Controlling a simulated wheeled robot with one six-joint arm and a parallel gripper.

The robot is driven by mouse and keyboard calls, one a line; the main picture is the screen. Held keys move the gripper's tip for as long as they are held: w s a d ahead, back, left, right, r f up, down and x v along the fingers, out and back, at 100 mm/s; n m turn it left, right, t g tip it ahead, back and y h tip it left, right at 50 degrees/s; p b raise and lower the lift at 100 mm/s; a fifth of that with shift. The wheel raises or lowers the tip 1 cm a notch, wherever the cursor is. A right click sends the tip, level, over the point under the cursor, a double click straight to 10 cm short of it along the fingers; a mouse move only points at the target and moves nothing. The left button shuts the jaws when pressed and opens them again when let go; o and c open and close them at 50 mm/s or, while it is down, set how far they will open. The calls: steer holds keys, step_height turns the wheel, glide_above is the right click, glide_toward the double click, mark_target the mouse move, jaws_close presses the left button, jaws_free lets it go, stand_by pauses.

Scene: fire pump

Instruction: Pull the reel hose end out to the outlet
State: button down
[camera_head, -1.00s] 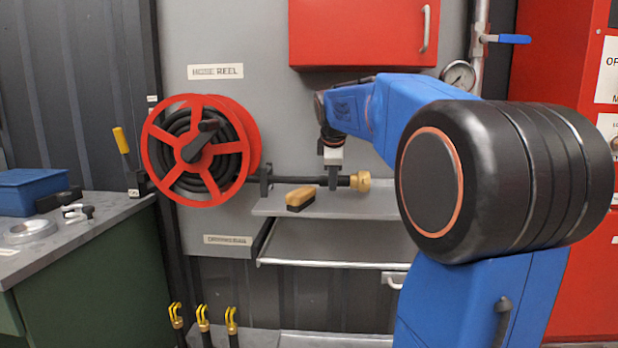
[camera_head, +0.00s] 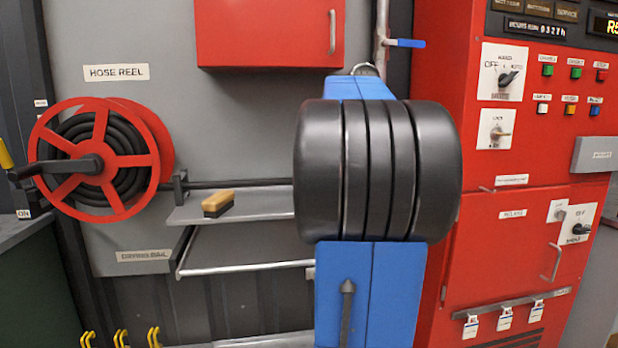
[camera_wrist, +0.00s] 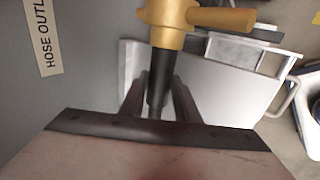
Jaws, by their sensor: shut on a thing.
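The red hose reel (camera_head: 146,160) with black hose is on the grey wall at left in the head view. The black hose (camera_head: 240,183) runs right from it through a guide and disappears behind my arm. In the wrist view, my gripper (camera_wrist: 158,100) is shut on the hose end (camera_wrist: 158,80), one finger on each side. Brass fittings (camera_wrist: 168,25) lie just beyond the fingers, with a brass branch pointing right. Whether the hose's coupling touches another fitting, I cannot tell. A "HOSE OUTL" label (camera_wrist: 42,38) is on the wall at left. My gripper is hidden in the head view.
A shelf (camera_head: 250,205) holds a yellow-topped brush (camera_head: 218,202) below the hose. A red cabinet (camera_head: 268,32) hangs above. A red control panel (camera_head: 520,150) stands at right. A white-framed tray (camera_wrist: 235,50) lies below the fittings in the wrist view.

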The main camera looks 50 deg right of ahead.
steer(key=shift+s+d, duration=0.55)
steer(key=shift+d, duration=0.15)
steer(key=c, duration=1.4)
jaws_free()
steer(key=shift+s+d, duration=0.15)
steer(key=shift+o, duration=0.2)
steer(key=v, duration=1.7)
steer(key=shift+r, duration=0.15)
